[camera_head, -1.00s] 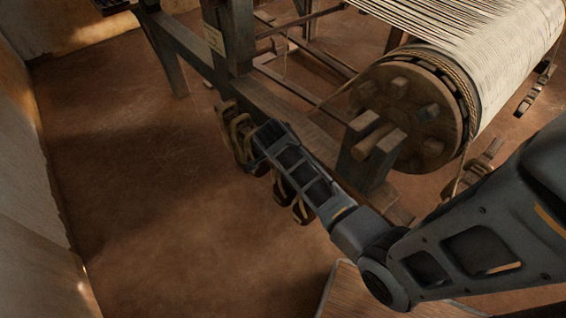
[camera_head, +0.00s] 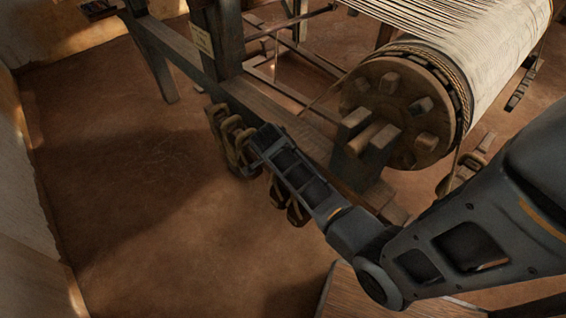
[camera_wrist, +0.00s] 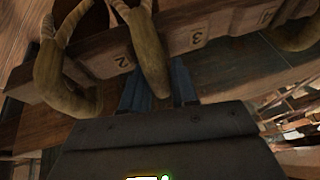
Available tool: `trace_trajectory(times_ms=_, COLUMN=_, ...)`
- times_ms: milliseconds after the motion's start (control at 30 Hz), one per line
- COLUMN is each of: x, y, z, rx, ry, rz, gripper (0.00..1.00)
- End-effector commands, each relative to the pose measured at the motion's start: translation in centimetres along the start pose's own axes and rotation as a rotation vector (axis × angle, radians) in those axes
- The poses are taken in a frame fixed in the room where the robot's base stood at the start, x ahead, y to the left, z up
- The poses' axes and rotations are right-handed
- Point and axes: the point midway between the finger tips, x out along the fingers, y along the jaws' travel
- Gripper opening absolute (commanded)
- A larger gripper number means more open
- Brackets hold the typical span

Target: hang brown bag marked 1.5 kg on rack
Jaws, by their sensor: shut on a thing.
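My gripper (camera_head: 254,150) is shut on the strap of a brown bag (camera_head: 236,143) beside the loom's lower beam. The wrist view shows this brown strap (camera_wrist: 148,50) between the two blue fingers, close in front of the wooden rack rail (camera_wrist: 222,30). The rail carries number marks, of which 2 and 3 are readable. Whether the held strap is over a peg cannot be told. No weight mark is readable on the bag. The arm hides part of the rail in the head view.
Another brown bag (camera_head: 216,118) hangs just left of the held one; its loop shows in the wrist view (camera_wrist: 48,78). More bags (camera_head: 297,213) hang right of my gripper, below the arm. The loom's round beam end (camera_head: 400,108) stands close right. Floor at left is clear.

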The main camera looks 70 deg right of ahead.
Motion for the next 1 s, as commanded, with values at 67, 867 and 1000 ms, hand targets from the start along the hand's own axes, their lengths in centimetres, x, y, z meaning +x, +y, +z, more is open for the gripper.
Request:
trace_trajectory(times_ms=67, x=-0.21, y=-0.28, z=-0.15, rx=0.002, ry=0.002, rz=-0.006, gripper=0.00)
trace_trajectory(times_ms=867, x=0.34, y=-0.10, z=0.08, rx=0.002, ry=0.001, rz=-0.004, gripper=0.00)
trace_trajectory(times_ms=1000, x=0.39, y=-0.04, z=0.12, rx=0.001, ry=0.001, rz=-0.003, gripper=0.35)
